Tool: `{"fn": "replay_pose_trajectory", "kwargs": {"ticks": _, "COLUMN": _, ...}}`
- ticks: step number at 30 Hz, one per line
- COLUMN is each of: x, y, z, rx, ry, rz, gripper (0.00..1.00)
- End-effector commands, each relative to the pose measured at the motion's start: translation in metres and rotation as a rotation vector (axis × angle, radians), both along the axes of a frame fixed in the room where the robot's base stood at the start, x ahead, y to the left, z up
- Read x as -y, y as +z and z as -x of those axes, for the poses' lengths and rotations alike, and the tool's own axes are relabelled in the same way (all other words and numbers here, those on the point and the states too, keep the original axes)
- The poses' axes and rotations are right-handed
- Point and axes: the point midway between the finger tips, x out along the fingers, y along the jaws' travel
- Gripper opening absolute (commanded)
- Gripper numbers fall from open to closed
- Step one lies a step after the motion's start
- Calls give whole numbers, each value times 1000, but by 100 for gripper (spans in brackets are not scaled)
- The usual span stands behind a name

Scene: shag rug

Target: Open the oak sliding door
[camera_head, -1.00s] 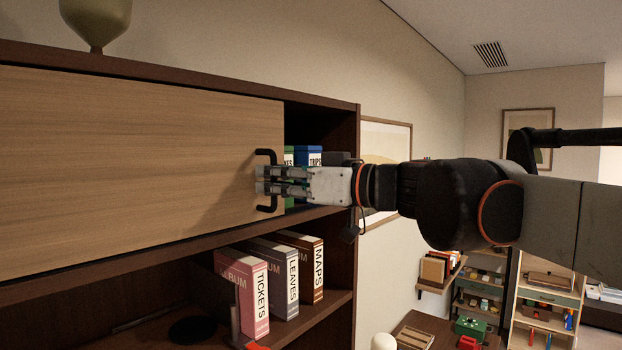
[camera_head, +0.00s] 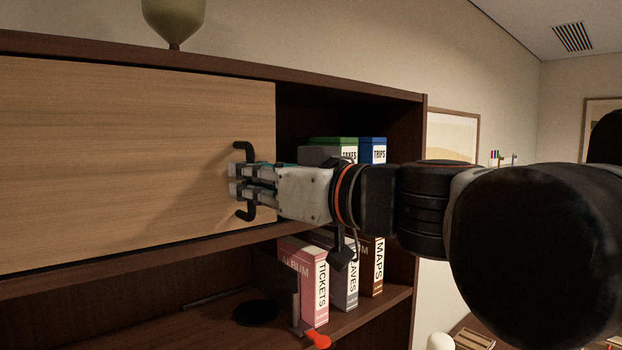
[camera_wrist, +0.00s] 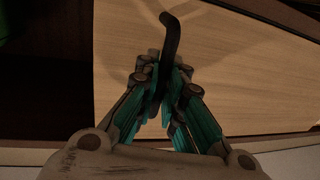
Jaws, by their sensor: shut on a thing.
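The oak sliding door (camera_head: 110,150) is a light wood panel in the upper bay of a dark cabinet, in the head view. Its black bar handle (camera_head: 243,148) stands upright near the door's right edge. My gripper (camera_head: 240,180) reaches in from the right and is shut on the middle of the handle. Right of the door's edge the bay is open. In the wrist view the fingers (camera_wrist: 162,95) close around the handle (camera_wrist: 171,35), with the door (camera_wrist: 225,70) behind. The gripped middle part of the handle is hidden by the fingers.
Green and blue binders (camera_head: 372,150) stand in the open part of the bay. Albums (camera_head: 315,285) stand on the shelf below, near a red-tipped object (camera_head: 318,340). A green vase (camera_head: 173,20) sits on the cabinet top (camera_head: 300,85). The cabinet's right side panel (camera_head: 420,150) borders the bay.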

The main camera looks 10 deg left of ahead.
Motion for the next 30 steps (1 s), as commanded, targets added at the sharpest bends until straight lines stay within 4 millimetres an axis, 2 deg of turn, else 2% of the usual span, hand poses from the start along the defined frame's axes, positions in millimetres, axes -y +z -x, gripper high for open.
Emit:
{"fn": "replay_pose_trajectory", "kwargs": {"ticks": 6, "x": 0, "y": 0, "z": 0, "rx": 0, "ry": 1, "rz": 0, "gripper": 0}}
{"fn": "replay_pose_trajectory", "kwargs": {"ticks": 7, "x": 0, "y": 0, "z": 0, "rx": 0, "ry": 1, "rz": 0, "gripper": 13}}
{"fn": "replay_pose_trajectory", "kwargs": {"ticks": 9, "x": 0, "y": 0, "z": 0, "rx": 0, "ry": 1, "rz": 0, "gripper": 29}}
{"fn": "replay_pose_trajectory", "kwargs": {"ticks": 22, "x": 5, "y": 0, "z": 1, "rx": 0, "ry": -1, "rz": 0, "gripper": 30}}
{"fn": "replay_pose_trajectory", "kwargs": {"ticks": 26, "x": 19, "y": 0, "z": 8, "rx": 0, "ry": -3, "rz": 0, "gripper": 30}}
{"fn": "replay_pose_trajectory", "kwargs": {"ticks": 30, "x": 45, "y": 0, "z": 20, "rx": 0, "ry": -5, "rz": 0, "gripper": 30}}
